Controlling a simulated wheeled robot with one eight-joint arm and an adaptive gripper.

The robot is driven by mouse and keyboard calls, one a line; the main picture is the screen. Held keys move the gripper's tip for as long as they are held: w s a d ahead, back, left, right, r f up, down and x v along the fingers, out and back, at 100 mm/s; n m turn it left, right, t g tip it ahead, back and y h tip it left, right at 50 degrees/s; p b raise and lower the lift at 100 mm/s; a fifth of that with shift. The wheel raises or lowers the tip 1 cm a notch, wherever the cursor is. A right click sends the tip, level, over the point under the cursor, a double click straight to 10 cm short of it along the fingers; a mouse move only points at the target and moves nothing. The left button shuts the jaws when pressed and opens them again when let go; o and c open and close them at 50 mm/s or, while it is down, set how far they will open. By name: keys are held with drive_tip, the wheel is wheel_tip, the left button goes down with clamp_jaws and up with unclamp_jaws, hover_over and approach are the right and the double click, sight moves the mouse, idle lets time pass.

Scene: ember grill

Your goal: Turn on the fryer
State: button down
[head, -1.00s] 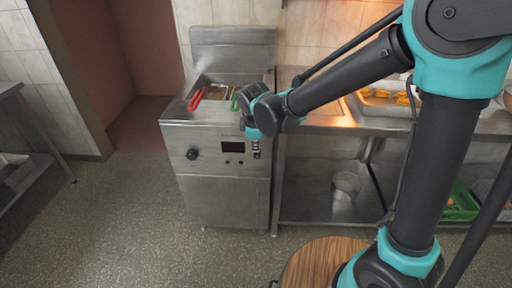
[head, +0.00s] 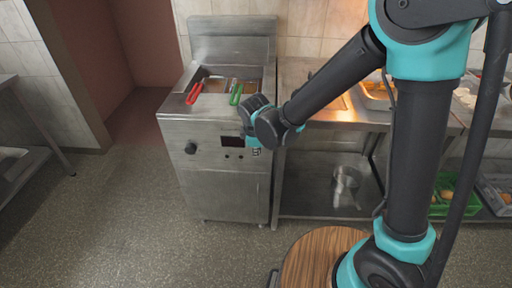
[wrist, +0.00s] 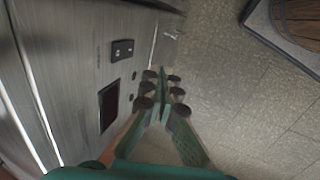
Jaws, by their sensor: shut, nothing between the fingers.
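The fryer (head: 222,190) is a stainless steel cabinet left of centre in the head view. Its front panel has a black knob (head: 190,148), a dark display (head: 231,142) and two small round controls below the display. In the wrist view, the display (wrist: 109,105) and a black switch plate (wrist: 122,50) show on the steel front. In the head view my wrist hides part of the fryer's upper right front.
Red-handled (head: 194,93) and green-handled (head: 236,93) baskets sit in the fryer top. A steel counter (head: 320,122) with food trays adjoins on the right, with a metal pot (head: 345,185) on its lower shelf. A round wooden top (head: 318,262) is at the front. Floor left of the fryer is clear.

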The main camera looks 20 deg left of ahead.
drive_tip(key=w+a+f, duration=0.1)
drive_tip(key=w+f, duration=0.4)
drive_tip(key=shift+w+a, duration=0.15)
drive_tip(key=shift+w, duration=0.05)
drive_tip(key=shift+f, duration=0.1)
drive_tip(key=shift+w+f, duration=0.1)
drive_tip(key=shift+w, duration=0.2)
idle(0.5)
drive_tip(key=shift+r, duration=0.8)
